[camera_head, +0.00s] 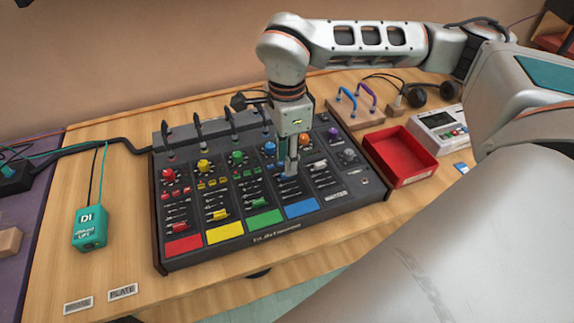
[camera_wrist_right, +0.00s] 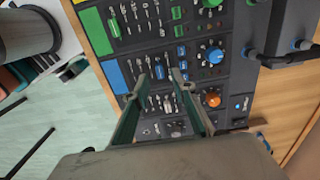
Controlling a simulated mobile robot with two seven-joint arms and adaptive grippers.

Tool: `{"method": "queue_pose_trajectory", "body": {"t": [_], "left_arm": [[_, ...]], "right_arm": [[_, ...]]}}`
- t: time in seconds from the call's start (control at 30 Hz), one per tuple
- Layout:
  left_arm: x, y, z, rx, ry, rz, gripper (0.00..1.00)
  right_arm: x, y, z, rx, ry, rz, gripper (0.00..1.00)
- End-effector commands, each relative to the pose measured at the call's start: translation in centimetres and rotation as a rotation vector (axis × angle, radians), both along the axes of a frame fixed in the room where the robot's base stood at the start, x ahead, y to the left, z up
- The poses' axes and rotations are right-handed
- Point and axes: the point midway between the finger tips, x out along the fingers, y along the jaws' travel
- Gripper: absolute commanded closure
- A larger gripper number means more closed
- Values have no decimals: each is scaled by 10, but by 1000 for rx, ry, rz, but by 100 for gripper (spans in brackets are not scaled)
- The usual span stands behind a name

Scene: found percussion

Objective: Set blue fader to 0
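The dark mixer (camera_head: 160,245) lies on the wooden table. Its blue channel ends in a blue label (camera_head: 301,207), which also shows in the wrist view (camera_wrist_right: 114,77). The blue knob (camera_head: 269,149) sits at the top of that channel. My right gripper (camera_head: 288,172) points down over the blue channel's fader area and covers the blue fader in the head view. In the wrist view its two fingers are apart, and a small bluish piece, perhaps the fader cap, shows between the tips. I cannot tell whether they touch it. My left gripper is not in view.
Red (camera_head: 180,228), yellow (camera_head: 220,215) and green (camera_head: 252,203) faders stand to the left. Cables plug in along the mixer's back. A red tray (camera_head: 401,165) and a grey device (camera_head: 438,128) are at the right. A teal DI box (camera_head: 89,228) stands at the left.

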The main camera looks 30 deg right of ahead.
Motion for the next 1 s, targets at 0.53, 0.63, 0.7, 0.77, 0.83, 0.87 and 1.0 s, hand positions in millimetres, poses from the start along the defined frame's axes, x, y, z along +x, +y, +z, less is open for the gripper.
{"method": "queue_pose_trajectory", "body": {"t": [0.53,0.63,0.7,0.77,0.83,0.87,1.0], "left_arm": [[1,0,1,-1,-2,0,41],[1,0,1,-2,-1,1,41],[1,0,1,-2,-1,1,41],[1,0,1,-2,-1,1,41],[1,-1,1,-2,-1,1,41],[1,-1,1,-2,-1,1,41],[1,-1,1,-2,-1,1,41]], "right_arm": [[0,0,84,0,0,0,74],[0,0,86,0,0,1,74],[0,0,86,0,1,1,74],[0,0,86,0,1,1,74],[0,0,86,0,1,1,74],[0,0,86,0,1,1,74],[0,0,86,0,1,1,74]]}}
